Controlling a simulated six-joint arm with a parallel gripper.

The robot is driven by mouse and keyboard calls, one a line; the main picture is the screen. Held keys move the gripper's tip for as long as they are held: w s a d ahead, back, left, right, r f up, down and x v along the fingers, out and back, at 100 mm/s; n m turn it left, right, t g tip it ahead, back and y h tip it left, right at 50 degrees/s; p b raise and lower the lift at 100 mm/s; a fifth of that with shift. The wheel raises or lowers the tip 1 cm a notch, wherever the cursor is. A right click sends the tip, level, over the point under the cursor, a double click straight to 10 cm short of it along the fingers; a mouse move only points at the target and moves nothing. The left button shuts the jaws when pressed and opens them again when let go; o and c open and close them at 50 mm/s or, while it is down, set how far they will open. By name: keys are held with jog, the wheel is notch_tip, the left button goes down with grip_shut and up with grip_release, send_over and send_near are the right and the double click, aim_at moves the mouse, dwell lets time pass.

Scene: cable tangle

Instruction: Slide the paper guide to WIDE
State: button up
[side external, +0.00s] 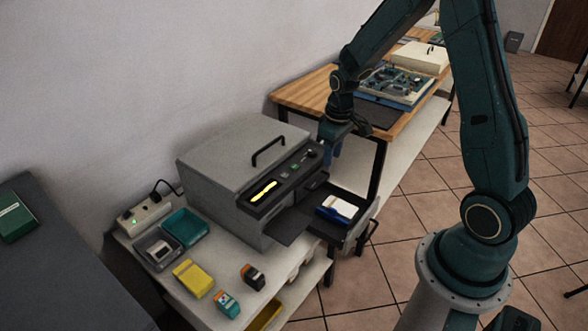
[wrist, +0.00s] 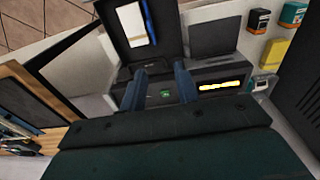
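A grey printer (side external: 228,158) stands on a white bench. Its paper tray (side external: 352,226) is pulled out at the front and holds white paper (side external: 338,207), also seen in the wrist view (wrist: 131,24). A blue strip along the paper's edge (wrist: 149,22) looks like the paper guide; its WIDE mark cannot be read. My gripper (side external: 333,152) is near the right end of the printer's dark front panel, above and behind the tray. In the wrist view my gripper (wrist: 160,80) has its two blue fingers apart, with nothing between them.
The front panel has a lit yellow display (side external: 263,191) and a green button (wrist: 165,94). A dark output shelf (side external: 286,229) juts out left of the tray. Ink boxes (side external: 227,303), a yellow box (side external: 193,279) and a teal tray (side external: 186,227) lie on the bench at left.

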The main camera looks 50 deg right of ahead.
jog(key=g, duration=0.1)
send_over(333, 209)
notch_tip(333, 209, down, 8)
jog(key=shift+w+f, duration=0.1)
jog(key=shift+f, duration=0.2)
jog(key=shift+f, duration=6.65)
grip_shut()
